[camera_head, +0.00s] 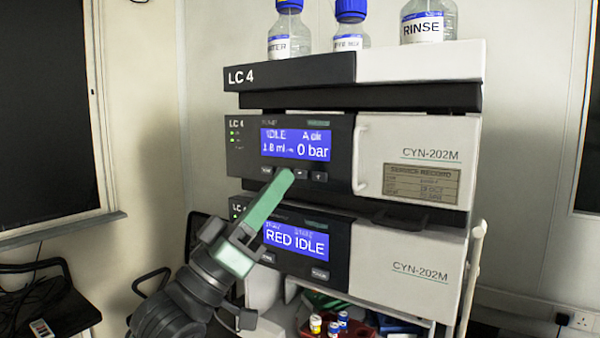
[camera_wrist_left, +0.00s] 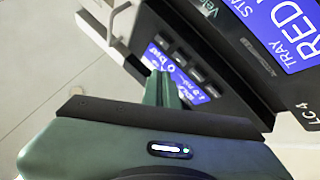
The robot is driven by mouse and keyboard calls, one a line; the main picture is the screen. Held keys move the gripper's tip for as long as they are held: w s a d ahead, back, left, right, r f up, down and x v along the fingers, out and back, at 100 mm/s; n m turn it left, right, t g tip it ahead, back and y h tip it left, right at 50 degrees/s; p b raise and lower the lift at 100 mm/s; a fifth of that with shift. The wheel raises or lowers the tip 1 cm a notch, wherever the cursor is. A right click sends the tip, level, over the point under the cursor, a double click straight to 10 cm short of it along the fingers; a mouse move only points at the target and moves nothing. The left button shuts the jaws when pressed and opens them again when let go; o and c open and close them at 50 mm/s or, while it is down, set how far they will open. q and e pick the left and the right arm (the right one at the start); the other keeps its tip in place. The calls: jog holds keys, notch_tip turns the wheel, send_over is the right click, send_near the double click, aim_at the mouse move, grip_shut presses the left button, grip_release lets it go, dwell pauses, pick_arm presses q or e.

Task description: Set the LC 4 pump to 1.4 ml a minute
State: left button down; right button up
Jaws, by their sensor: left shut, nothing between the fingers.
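The LC 4 pump module (camera_head: 340,125) is in the middle of the stack in the head view. Its blue display (camera_head: 296,144) reads IDLE, what looks like 1.8 ml, and 0 bar. A row of small dark buttons (camera_head: 301,174) runs under the display. My left gripper (camera_head: 287,175) is shut and empty. Its green fingertips are at the button row and hide part of it; I cannot tell whether they touch. In the left wrist view the fingers (camera_wrist_left: 160,88) reach toward the tilted display (camera_wrist_left: 164,64) and buttons (camera_wrist_left: 197,74). My right gripper is not in view.
A lower module (camera_head: 400,265) shows RED IDLE on its screen. Bottles, including one labelled RINSE (camera_head: 427,25), stand on top of the stack. The pump's pale door has a vertical handle (camera_head: 360,160). Small vials (camera_head: 334,326) sit below. A white rail (camera_head: 471,280) stands at right.

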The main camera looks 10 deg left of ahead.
pick_arm(q)
jog(key=shift+w+d, duration=0.25)
jog(key=shift+w, duration=0.35)
jog(key=shift+w, duration=0.15)
dwell(1.6)
jog(key=shift+w+d, duration=0.15)
jog(key=shift+w, duration=0.1)
jog(key=shift+w+d+p, duration=0.1)
jog(key=shift+w+p, duration=0.2)
jog(key=shift+w, duration=0.1)
dwell(0.7)
jog(key=shift+s, duration=0.1)
jog(key=shift+s+a, duration=0.25)
jog(key=shift+s, duration=0.45)
jog(key=shift+s, duration=0.1)
jog(key=shift+s+a, duration=0.3)
jog(key=shift+s, duration=0.45)
jog(key=shift+s+a, duration=0.25)
jog(key=shift+s, duration=0.5)
jog(key=shift+s+a, duration=0.3)
jog(key=shift+s, duration=0.45)
dwell(0.9)
